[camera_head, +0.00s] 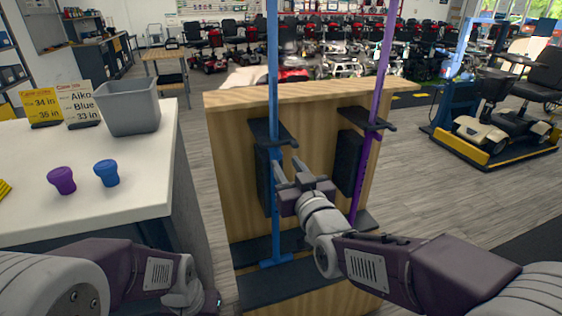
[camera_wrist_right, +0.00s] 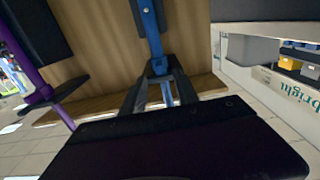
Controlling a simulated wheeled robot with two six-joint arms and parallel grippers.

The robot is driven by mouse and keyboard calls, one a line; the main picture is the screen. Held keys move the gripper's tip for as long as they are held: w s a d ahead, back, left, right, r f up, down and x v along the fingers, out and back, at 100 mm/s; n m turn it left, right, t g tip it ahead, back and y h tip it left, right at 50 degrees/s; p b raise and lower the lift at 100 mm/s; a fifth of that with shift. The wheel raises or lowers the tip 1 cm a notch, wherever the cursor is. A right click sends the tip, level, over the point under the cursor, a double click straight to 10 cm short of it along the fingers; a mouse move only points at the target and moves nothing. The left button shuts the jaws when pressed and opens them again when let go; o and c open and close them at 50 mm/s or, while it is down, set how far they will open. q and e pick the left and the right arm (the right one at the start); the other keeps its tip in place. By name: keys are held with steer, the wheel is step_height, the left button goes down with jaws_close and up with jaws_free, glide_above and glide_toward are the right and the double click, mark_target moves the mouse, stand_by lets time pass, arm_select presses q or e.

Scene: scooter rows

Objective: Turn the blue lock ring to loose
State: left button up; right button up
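A blue pole (camera_head: 272,90) stands upright against a wooden panel, with a black bracket behind its middle. In the right wrist view a blue collar (camera_wrist_right: 160,66), which looks like the lock ring, sits on the blue pole (camera_wrist_right: 149,22). My right gripper (camera_head: 286,168) is open and empty, its fingers pointing at the pole just below the bracket. In the right wrist view its fingers (camera_wrist_right: 160,92) lie to either side of the pole's line near the collar; I cannot tell whether they touch it. My left arm shows at lower left, its gripper out of view.
A purple pole (camera_head: 381,75) stands to the right on the same wooden panel (camera_head: 318,110). A white table (camera_head: 40,215) at left holds a grey bin (camera_head: 130,108), a purple cap (camera_head: 62,181), a blue cap (camera_head: 107,173) and signs (camera_head: 79,101).

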mark_target(281, 156)
steer(key=x, duration=0.5)
steer(key=shift+c, duration=0.3)
jaws_close()
